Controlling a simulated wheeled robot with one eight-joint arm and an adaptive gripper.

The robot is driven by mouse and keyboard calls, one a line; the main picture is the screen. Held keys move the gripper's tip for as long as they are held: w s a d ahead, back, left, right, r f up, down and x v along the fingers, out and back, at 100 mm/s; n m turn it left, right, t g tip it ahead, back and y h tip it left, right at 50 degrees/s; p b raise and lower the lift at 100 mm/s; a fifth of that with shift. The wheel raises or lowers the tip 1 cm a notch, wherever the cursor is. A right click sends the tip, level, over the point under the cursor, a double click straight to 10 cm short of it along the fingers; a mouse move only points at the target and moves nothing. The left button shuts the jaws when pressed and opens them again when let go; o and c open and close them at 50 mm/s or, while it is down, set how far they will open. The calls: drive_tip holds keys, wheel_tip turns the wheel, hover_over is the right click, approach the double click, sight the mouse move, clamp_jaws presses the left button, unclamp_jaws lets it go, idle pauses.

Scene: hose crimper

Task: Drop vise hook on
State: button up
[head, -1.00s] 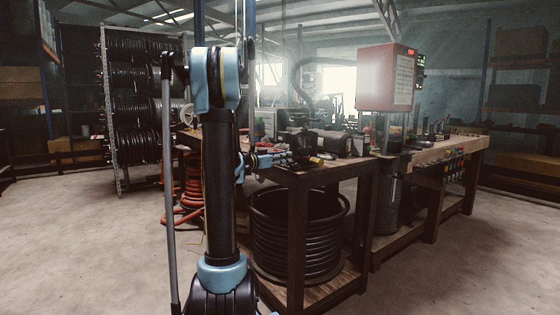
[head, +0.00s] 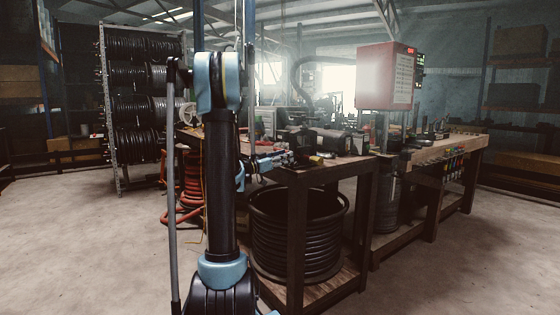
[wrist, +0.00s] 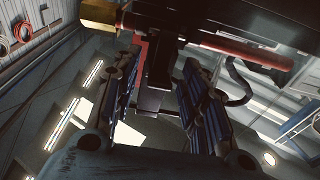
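My gripper (wrist: 160,65) points upward in the wrist view, its two blue-padded fingers apart. A dark block-like part (wrist: 157,75) hangs between the fingers, with gaps seeming to show on both sides. I cannot tell for sure whether this is the vise hook. Above it are a brass-coloured end piece (wrist: 98,12) and a red bar (wrist: 240,50). In the head view my gripper (head: 290,158) is small, at the near left edge of the bench, beside dark tools. A dark vise-like machine (head: 335,141) sits on the bench top just right of it.
The wooden bench (head: 335,170) has a large coiled black hose (head: 297,235) on its lower shelf. A red control box (head: 388,77) stands above the bench. A hose-reel rack (head: 135,100) stands behind. The floor in front is clear.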

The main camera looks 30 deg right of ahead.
drive_tip(key=shift+a, duration=0.1)
drive_tip(key=a+f, duration=0.1)
drive_tip(key=a, duration=1)
drive_tip(key=shift+s+a+f, duration=0.35)
drive_tip(key=shift+s+f, duration=0.05)
drive_tip(key=shift+s, duration=0.05)
